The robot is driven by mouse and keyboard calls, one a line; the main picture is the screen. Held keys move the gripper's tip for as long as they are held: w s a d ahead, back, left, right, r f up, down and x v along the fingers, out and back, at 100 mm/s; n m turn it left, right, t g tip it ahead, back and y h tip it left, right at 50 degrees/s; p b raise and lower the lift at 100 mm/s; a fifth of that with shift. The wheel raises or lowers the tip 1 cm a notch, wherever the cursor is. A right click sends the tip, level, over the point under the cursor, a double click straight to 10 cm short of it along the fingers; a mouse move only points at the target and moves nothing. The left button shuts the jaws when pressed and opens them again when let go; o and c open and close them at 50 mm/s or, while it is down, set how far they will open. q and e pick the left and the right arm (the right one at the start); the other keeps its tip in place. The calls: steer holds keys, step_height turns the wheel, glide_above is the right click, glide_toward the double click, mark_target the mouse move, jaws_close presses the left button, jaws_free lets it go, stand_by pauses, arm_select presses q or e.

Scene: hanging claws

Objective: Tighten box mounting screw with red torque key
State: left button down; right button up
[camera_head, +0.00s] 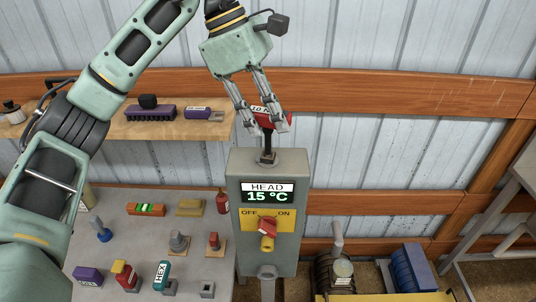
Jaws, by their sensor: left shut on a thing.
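The red torque key (267,117) has a white label that starts with "10" and a dark shaft pointing down. My left gripper (265,122) is shut on its red handle, above the grey control box (242,228). The key is roughly upright. The shaft's lower end is at the mounting screw (267,158) on top of the box; I cannot tell whether it is fully seated. The box has a display reading "HEAD 15 °C" and a red switch (266,227) on a yellow OFF/ON plate. My right gripper is not in view.
A grey table (140,252) at lower left holds tools, including a teal "HEX" key (161,274) and a level (146,209). A wooden shelf (170,129) bears a purple brush (151,114). A blue container (412,268) stands at lower right. A wooden rail crosses behind the key.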

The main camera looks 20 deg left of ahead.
arm_select(q)
steer(key=shift+f+m, duration=0.1)
steer(key=shift+m, duration=0.3)
steer(key=shift+m+g+p, duration=0.7)
steer(key=shift+m+p, duration=0.35)
steer(key=shift+m, duration=0.15)
steer(key=shift+m+p, duration=0.5)
steer(key=shift+m, duration=0.1)
steer(key=shift+m+g+y, duration=0.3)
steer(key=shift+m+g, duration=0.1)
steer(key=shift+m, duration=0.2)
steer(key=shift+p, duration=0.3)
